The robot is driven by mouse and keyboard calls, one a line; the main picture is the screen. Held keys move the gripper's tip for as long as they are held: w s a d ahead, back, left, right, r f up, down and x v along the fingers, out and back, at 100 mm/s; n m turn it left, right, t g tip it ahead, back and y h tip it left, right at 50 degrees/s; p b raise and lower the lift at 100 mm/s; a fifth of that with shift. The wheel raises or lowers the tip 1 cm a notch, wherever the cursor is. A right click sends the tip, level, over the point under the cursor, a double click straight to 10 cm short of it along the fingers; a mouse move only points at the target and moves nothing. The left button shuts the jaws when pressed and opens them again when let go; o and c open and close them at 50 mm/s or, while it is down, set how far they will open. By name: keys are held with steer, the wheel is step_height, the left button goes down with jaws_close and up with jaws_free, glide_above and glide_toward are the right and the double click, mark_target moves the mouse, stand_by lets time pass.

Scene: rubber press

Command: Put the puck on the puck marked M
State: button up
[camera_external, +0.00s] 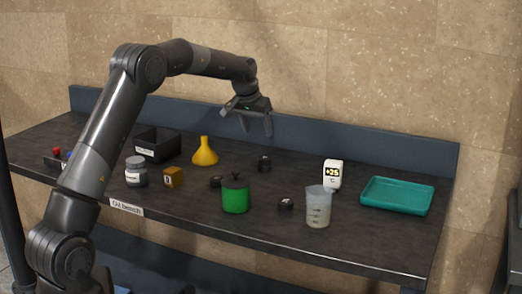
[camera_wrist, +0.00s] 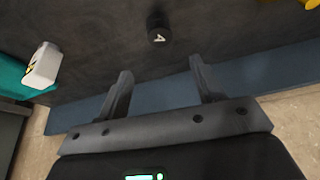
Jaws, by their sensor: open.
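Several small black pucks lie on the dark bench. One puck (camera_external: 264,163) is at the back middle, with a pale mark. A second puck (camera_external: 216,182) is left of the green pot and partly hidden by it. A third puck (camera_external: 285,203) is front right of the pot, with a small pale mark. The marks are too small to read in the external view. In the wrist view one puck (camera_wrist: 158,28) shows a white letter that looks like an A. My gripper (camera_external: 256,128) is open and empty above the back of the bench; its fingers (camera_wrist: 160,70) are apart, clear of that puck.
Further left are a yellow funnel (camera_external: 204,153), an amber block (camera_external: 173,178), a grey-lidded jar (camera_external: 136,172) and a black bin (camera_external: 157,154).

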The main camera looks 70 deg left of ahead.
steer(key=shift+s+d+r, duration=0.1)
steer(key=shift+s+r, duration=0.05)
steer(key=shift+r, duration=0.2)
steer(key=s+d+r+m, duration=0.1)
steer(key=s+d+r, duration=0.25)
steer(key=d, duration=0.55)
steer(key=s+d+r+m+t+h, duration=0.1)
steer(key=s+d+r, duration=0.1)
steer(key=d+r, duration=0.5)
steer(key=s+d+r+m, duration=0.2)
steer(key=s+d, duration=0.1)
steer(key=d, duration=0.9)
steer(key=s+d+m+h, duration=0.1)
steer(key=s+d+m, duration=0.1)
steer(key=s+d, duration=1.1)
steer(key=s+d+f+m, duration=0.1)
steer(key=s+d+f, duration=0.1)
steer(key=s, duration=0.4)
steer(key=s+d+f+m+t+h, duration=0.1)
steer(key=s+d+f, duration=0.2)
steer(key=s, duration=0.3)
steer(key=shift+d+f, duration=0.25)
steer(key=shift+d, duration=0.55)
